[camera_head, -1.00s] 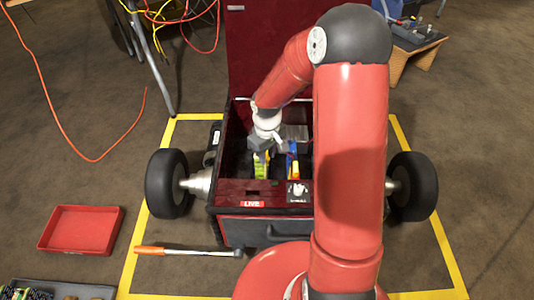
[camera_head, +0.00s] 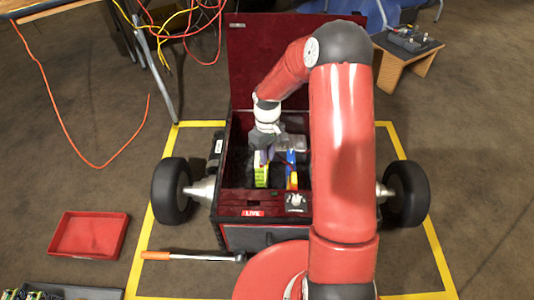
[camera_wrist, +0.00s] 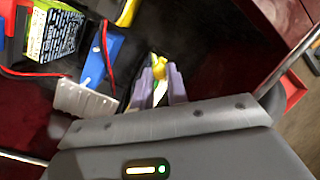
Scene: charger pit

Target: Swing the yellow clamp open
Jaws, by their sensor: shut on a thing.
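My gripper (camera_wrist: 158,88) shows in the wrist view as two purple fingers. They are nearly together, shut on the yellow clamp (camera_wrist: 158,68), of which only a small piece shows between and beyond the fingertips. The rest of the clamp is hidden by the fingers or in shadow. In the head view my gripper (camera_head: 265,157) points down inside the open dark red box (camera_head: 228,160), by a yellow-green labelled block (camera_head: 261,174). The clamp cannot be made out clearly there.
The labelled block also shows in the wrist view (camera_wrist: 54,36), beside a blue part (camera_wrist: 100,58) and a red cable (camera_wrist: 106,50). The box walls stand close around my gripper. A red tray (camera_head: 90,236) and an orange-handled tool (camera_head: 190,256) lie on the floor.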

